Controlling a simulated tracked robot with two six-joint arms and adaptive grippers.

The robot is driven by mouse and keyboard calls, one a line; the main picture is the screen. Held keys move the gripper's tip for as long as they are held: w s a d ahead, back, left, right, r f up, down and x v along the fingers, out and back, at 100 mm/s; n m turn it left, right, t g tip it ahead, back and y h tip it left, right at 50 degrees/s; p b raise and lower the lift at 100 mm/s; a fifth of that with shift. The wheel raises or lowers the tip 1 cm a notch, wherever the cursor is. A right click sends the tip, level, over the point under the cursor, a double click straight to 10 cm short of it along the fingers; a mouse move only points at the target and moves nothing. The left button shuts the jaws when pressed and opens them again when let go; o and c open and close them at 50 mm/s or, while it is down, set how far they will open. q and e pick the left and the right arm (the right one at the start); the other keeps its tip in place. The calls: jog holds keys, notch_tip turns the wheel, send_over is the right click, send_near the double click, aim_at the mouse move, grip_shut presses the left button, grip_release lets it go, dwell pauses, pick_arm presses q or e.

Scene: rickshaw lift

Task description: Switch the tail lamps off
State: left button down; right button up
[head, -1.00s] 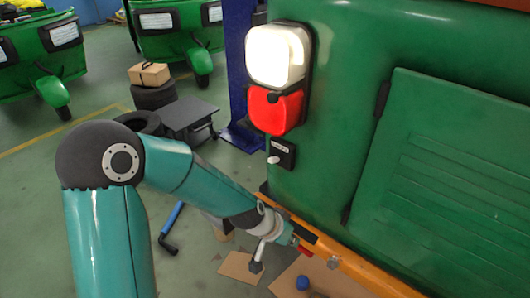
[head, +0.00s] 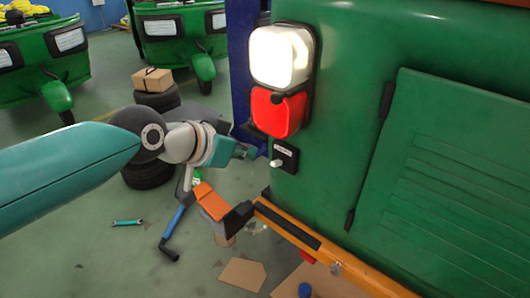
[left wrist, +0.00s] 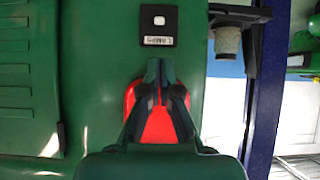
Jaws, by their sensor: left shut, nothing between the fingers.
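The lamp switch (head: 285,155) is a small black plate with a white toggle on the green rickshaw body, below the lamps. In the left wrist view the switch plate (left wrist: 158,26) shows upside down, with a white label. The upper lamp (head: 281,56) glows white and the red lamp (head: 277,112) below it looks bright red. My left gripper (head: 250,152) is shut and empty, just left of the toggle and apart from it as far as I can tell. In the left wrist view my left gripper (left wrist: 160,66) lies over the red lamp (left wrist: 152,126), its tips pointing towards the switch. My right gripper is out of view.
An orange bumper bar (head: 340,262) runs below the switch. A blue post (head: 240,75) stands behind the lamps. Tyres (head: 150,172) with a cardboard box (head: 152,79) stand at the back left. Cardboard (head: 242,273) lies on the floor.

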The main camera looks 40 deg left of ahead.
aim_at(278, 163)
pick_arm(q)
jog(key=p+x, duration=0.1)
jog(key=x, duration=0.9)
